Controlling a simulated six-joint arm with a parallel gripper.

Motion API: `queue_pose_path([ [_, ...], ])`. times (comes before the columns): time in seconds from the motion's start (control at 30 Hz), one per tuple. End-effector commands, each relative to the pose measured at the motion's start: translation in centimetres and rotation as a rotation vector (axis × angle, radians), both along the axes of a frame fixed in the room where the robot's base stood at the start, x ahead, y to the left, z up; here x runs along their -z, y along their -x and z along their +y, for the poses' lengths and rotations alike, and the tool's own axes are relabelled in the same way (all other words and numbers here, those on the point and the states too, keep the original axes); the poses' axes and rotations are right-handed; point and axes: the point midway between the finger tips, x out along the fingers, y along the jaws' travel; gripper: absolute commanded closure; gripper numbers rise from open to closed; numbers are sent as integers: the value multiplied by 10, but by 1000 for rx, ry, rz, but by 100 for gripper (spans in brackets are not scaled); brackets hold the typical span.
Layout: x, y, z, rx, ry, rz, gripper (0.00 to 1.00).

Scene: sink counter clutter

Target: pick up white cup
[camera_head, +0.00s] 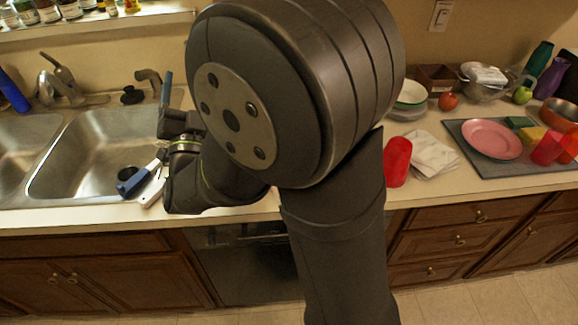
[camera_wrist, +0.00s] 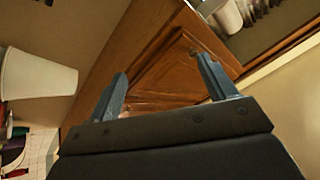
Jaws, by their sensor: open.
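A white cup (camera_wrist: 38,75) shows at the left edge of the wrist view, tilted in the turned picture and partly cut off. A second white, cup-like thing (camera_wrist: 229,18) shows at the top right of that view. I see no white cup in the head view, where my arm covers the middle of the counter. My gripper (camera_head: 145,132) is over the right sink basin, its two blue fingers spread wide. In the wrist view my gripper (camera_wrist: 162,68) is open, with nothing between its fingers and the left white cup apart from it.
The double sink (camera_head: 90,155) with its faucet (camera_head: 62,90) is at the left. To the right stand a red cup (camera_head: 397,162), a white cloth (camera_head: 434,155), a green-rimmed bowl (camera_head: 411,95) and a grey mat (camera_head: 468,131) bearing a pink plate (camera_head: 491,138). A wooden cabinet (camera_wrist: 165,65) fills the wrist view's middle.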

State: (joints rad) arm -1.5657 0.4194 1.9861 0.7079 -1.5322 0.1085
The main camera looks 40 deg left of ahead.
Motion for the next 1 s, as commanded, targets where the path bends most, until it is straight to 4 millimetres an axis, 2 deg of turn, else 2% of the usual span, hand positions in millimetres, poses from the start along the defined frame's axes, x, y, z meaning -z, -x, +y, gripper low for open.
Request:
queue_pose_path([
  [0.03,16,7,-10,46,51,26,23],
  [0.17,58,16,-43,197,205,89,23],
  [0.3,101,27,-87,353,396,141,23],
  [0.5,146,40,-152,539,656,184,23],
  [0.6,158,44,-175,599,743,193,23],
  [0.7,164,46,-189,634,792,199,23],
  [0.87,167,38,-193,651,813,204,23],
  [1.0,168,21,-190,653,810,204,23],
])
